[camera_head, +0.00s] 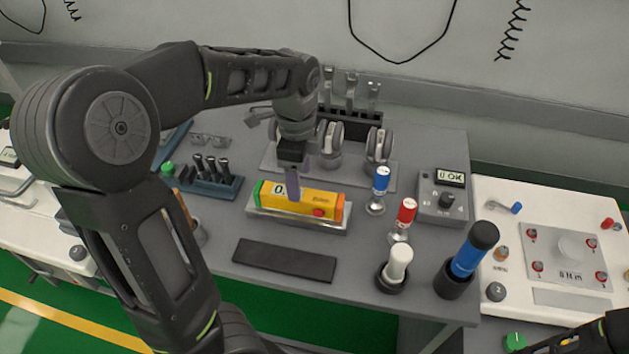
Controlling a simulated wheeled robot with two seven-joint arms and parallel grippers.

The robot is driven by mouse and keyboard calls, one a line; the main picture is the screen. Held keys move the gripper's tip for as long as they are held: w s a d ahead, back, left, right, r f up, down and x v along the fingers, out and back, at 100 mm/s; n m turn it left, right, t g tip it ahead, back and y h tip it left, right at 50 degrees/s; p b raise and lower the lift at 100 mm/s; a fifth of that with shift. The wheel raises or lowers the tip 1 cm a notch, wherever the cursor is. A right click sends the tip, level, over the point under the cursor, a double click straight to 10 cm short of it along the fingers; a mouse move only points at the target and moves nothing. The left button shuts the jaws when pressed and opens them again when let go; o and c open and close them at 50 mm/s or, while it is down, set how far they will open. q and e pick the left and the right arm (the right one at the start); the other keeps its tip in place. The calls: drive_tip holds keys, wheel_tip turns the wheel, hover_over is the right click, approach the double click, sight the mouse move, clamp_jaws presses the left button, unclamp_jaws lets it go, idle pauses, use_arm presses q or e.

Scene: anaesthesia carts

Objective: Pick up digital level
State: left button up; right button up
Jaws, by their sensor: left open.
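The digital level is a yellow bar (312,205) with green and orange ends, a small display at its left and a red button. It lies in a shallow metal tray (275,219) on the grey table. My left gripper (293,196) points down over the level's left-middle part, with its fingers at the level's top edge beside the display. It is open. I cannot tell whether the fingers touch the level, and the far finger is hidden. My right arm shows only in part at the lower right corner, and its gripper cannot be made out.
A dark flat pad (284,261) lies in front of the tray. To the right stand blue (382,179), red (407,210) and white-topped (398,262) tools and a blue-black cylinder (468,262). A meter box (443,198) stands behind them. A dark rack (207,180) is at the left.

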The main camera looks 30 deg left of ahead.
use_arm(q)
drive_tip(key=shift+s+r, duration=0.1)
drive_tip(key=shift+s, duration=0.05)
drive_tip(key=shift+f, duration=1.35)
drive_tip(key=shift+a+f, duration=0.1)
drive_tip(key=shift+f, duration=2.5)
clamp_jaws()
